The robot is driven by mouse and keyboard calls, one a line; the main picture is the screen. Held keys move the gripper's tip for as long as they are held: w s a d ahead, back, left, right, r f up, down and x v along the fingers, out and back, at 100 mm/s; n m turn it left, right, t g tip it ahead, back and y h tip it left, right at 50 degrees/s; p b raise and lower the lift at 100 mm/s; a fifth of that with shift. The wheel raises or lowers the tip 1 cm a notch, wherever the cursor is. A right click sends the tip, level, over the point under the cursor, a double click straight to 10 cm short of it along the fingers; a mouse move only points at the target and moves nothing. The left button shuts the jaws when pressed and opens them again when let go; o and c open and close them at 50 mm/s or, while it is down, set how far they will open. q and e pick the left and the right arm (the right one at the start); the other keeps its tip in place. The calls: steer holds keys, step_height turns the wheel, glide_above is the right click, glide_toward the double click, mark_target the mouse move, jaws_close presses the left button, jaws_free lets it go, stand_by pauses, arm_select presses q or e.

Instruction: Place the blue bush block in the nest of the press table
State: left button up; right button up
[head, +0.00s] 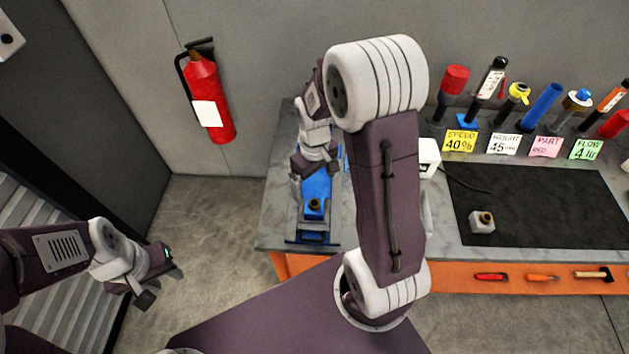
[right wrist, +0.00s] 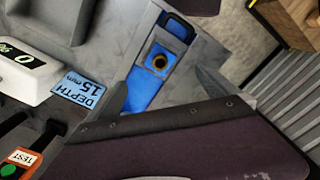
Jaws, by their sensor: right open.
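A block with a brass bush (head: 315,205) sits on the blue press table (head: 317,227); its sides look blue in the head view. I cannot tell whether the block is fully seated in a nest. My right gripper (head: 314,180) is open, just behind and above the block in the head view; its fingertips (right wrist: 165,92) are apart with nothing between them. My left gripper (head: 160,277) is open and empty over the floor at left.
A pale grey block with a brass bush (head: 482,222) lies on the black mat (head: 545,205). Several tools stand behind sign cards at the bench's back. A fire extinguisher (head: 208,100) hangs on the wall.

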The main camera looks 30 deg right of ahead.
steer(key=s+a+f+m+t+b, duration=0.1)
steer(key=s+a+m+b, duration=0.1)
steer(key=s+a, duration=0.3)
steer(key=s+b, duration=0.1)
steer(key=s, duration=0.2)
steer(key=shift+s+f+m+b, duration=0.2)
steer(key=shift+f+m+b, duration=0.1)
steer(key=shift+m, duration=0.1)
steer(key=shift+w+d, duration=0.1)
stand_by(0.8)
